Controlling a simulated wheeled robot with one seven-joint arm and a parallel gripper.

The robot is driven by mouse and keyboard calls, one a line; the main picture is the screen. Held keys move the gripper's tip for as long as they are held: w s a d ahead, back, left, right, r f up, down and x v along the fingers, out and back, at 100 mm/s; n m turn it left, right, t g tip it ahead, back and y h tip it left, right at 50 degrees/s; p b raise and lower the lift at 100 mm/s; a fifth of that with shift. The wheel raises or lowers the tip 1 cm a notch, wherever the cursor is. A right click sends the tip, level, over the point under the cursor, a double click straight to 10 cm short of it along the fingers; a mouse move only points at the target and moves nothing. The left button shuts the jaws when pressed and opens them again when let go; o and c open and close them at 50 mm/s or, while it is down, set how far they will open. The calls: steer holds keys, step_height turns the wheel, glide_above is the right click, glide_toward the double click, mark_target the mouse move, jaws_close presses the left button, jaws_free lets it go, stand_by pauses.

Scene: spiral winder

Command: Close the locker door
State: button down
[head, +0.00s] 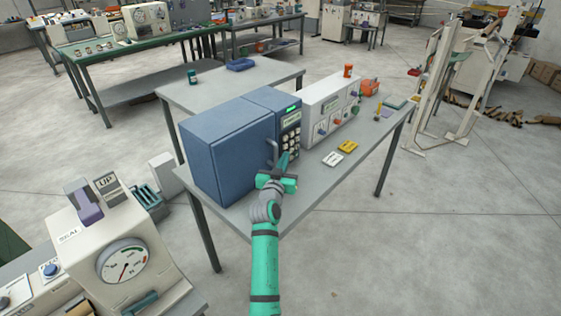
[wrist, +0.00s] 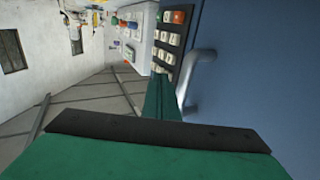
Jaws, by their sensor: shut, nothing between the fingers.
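The locker (head: 198,162) is a blue box on the grey table. Its blue door (head: 245,158) faces front and appears near flush with the body; I cannot tell whether a small gap is left. The grey bar handle (head: 272,152) sits at the door's right edge, beside the keypad panel. My gripper (head: 284,160) is shut and empty, just right of the handle and in front of the keypad. In the wrist view, the shut fingers (wrist: 162,97) point towards the keypad (wrist: 170,48), with the handle (wrist: 198,75) and the blue door (wrist: 250,75) to their right. Contact cannot be told.
A white instrument box (head: 330,108) with knobs stands right of the locker. Yellow and white small blocks (head: 340,153) lie on the table (head: 365,145) in front of it. A beige gauge machine (head: 120,250) is at lower left.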

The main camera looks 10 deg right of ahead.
steer(key=shift+d, duration=0.15)
steer(key=s+d, duration=0.9)
steer(key=d, duration=0.2)
steer(key=s+a+f+n+y, duration=0.1)
steer(key=s+a+f, duration=0.4)
steer(key=s+f, duration=0.3)
steer(key=s+a+f+n+y, duration=0.1)
steer(key=s+a+f, duration=0.4)
steer(key=s, duration=0.6)
steer(key=s+a+f+n+y, duration=0.1)
steer(key=s+a+f+y, duration=0.1)
steer(key=s+a+f, duration=0.45)
steer(key=s+a+r, duration=0.2)
steer(key=s, duration=0.9)
steer(key=s+a+r+g+y, duration=0.1)
steer(key=s+a+r, duration=0.1)
steer(key=s, duration=0.8)
steer(key=s+a+r+n+y, duration=0.1)
steer(key=s+a+r, duration=0.2)
steer(key=s, duration=0.8)
steer(key=shift+s, duration=0.3)
steer(key=shift+w, duration=0.15)
